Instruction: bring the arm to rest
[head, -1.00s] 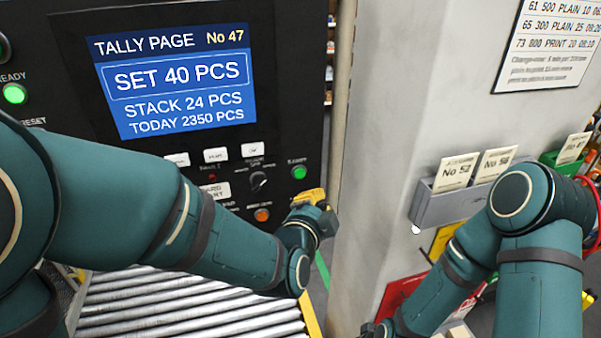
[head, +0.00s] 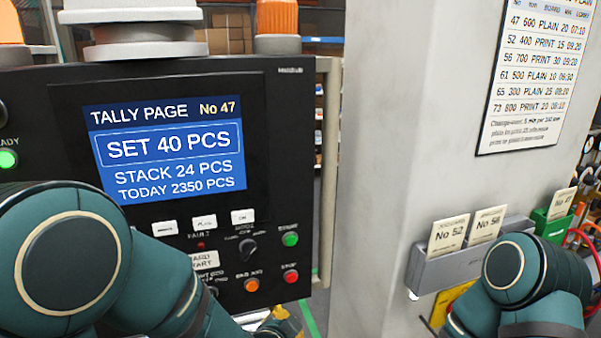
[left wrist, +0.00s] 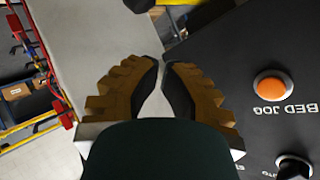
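My left arm crosses the lower left of the head view, in front of the control panel (head: 285,130). A yellow-brown part of my left gripper (head: 283,324) shows at the bottom edge there, below the panel's buttons. In the left wrist view the left gripper (left wrist: 162,63) has its two fingertips almost together, with nothing held between them. It is beside the panel face, with the orange BED JOG button (left wrist: 272,87) to its right. My right arm shows at the lower right of the head view, in front of the pillar. Its gripper is out of view.
The panel screen (head: 168,150) reads SET 40 PCS. A grey card holder (head: 440,268) with cards No 52 and No 56 is on the pillar (head: 390,130), near my right arm. A green holder (head: 551,228) has card No 47. A printed sheet (head: 535,75) hangs above.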

